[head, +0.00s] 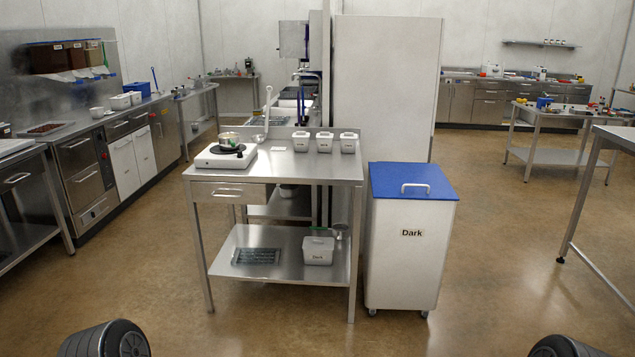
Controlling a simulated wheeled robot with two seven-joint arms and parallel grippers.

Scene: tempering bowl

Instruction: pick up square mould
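A dark grey-green mould-like tray with a grid of cavities (257,256) lies flat on the lower shelf of the steel table in the middle of the head view. It looks wider than deep, and I cannot tell whether it is the square mould. No other mould can be made out clearly at this distance. Neither of my grippers shows. Only dark rounded parts, probably of my own body, show at the bottom left and bottom right edges.
The steel table (320,170) carries a hot plate (212,158) with a pot and white tubs. A white tub labelled Dark (318,250) shares the lower shelf. A blue-lidded bin (408,240) stands right of the table. The floor in front is clear.

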